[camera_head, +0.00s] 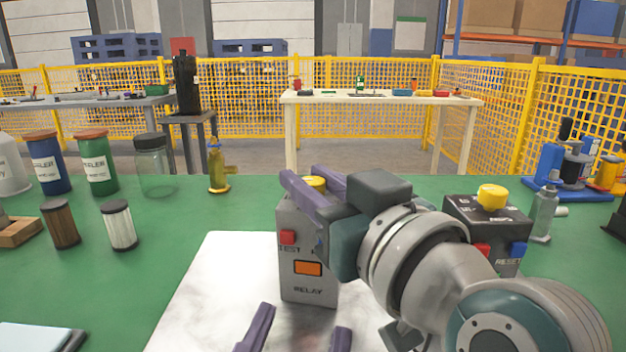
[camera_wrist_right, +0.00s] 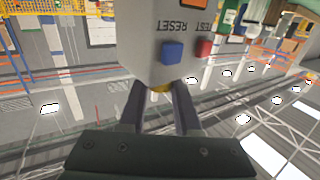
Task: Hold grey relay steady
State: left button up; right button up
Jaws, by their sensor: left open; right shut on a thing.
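The grey relay (camera_head: 306,262) is a box with a red button, an orange window and the word RELAY. It stands upright on a pale metal plate (camera_head: 215,285). My right gripper (camera_head: 315,183) is shut on the yellow knob on the relay's top. The right wrist view shows the relay (camera_wrist_right: 150,62) upside down, with blue and red buttons, and my right gripper (camera_wrist_right: 161,92) at the knob. My right arm hides part of the relay's right side in the head view. My left gripper (camera_head: 298,335) is open and empty, low in front of the relay.
A brass valve (camera_head: 218,168), jars and two filters (camera_head: 119,225) stand at the left.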

dwell(0.6)
pick_arm(q)
grip_shut()
dwell(0.6)
dwell(0.9)
